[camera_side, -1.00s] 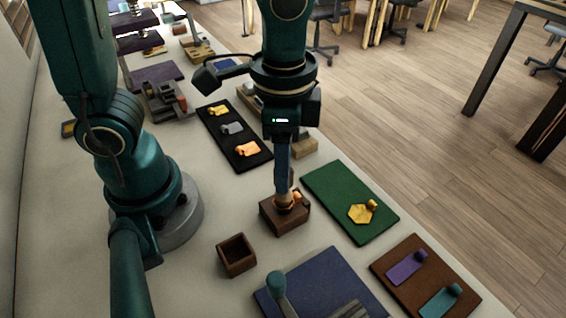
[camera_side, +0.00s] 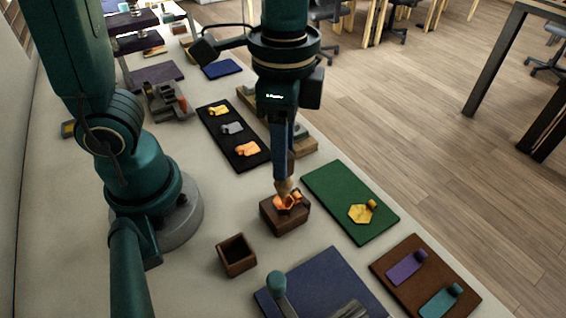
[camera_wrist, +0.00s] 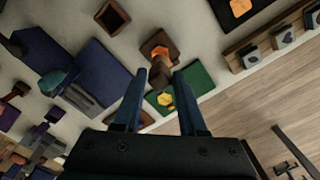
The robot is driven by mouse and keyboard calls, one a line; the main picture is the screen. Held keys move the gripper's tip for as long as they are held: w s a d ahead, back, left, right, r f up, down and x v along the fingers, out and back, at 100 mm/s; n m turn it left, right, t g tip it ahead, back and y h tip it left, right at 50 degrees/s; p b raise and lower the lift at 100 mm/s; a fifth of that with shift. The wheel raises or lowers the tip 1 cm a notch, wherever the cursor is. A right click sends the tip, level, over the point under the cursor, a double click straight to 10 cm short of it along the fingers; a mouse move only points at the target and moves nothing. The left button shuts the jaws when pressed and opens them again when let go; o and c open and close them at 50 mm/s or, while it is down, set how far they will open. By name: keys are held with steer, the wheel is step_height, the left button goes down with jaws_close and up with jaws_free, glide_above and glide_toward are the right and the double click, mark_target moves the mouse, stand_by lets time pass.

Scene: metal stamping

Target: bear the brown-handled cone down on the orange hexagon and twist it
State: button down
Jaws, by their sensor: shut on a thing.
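My gripper (camera_side: 283,172) is shut on the brown-handled cone (camera_side: 284,189), which points down over the brown block (camera_side: 285,219). The orange hexagon (camera_side: 291,202) lies on top of that block, with a small orange knob or tab at its right. The cone's tip overlaps the hexagon's far edge in the side view; I cannot tell whether it touches. In the wrist view the cone's brown handle (camera_wrist: 161,78) is between the fingertips, and part of the orange hexagon (camera_wrist: 166,53) shows beyond it.
A green mat (camera_side: 325,185) with a yellow hexagon (camera_side: 361,213) lies to the right. An open brown box (camera_side: 237,262) stands at front left. A blue mat (camera_side: 320,275) and a brown mat (camera_side: 395,285) with purple and teal tags lie in front. A black tray (camera_side: 227,148) is behind.

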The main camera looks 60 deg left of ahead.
steer(key=shift+r, duration=2.1)
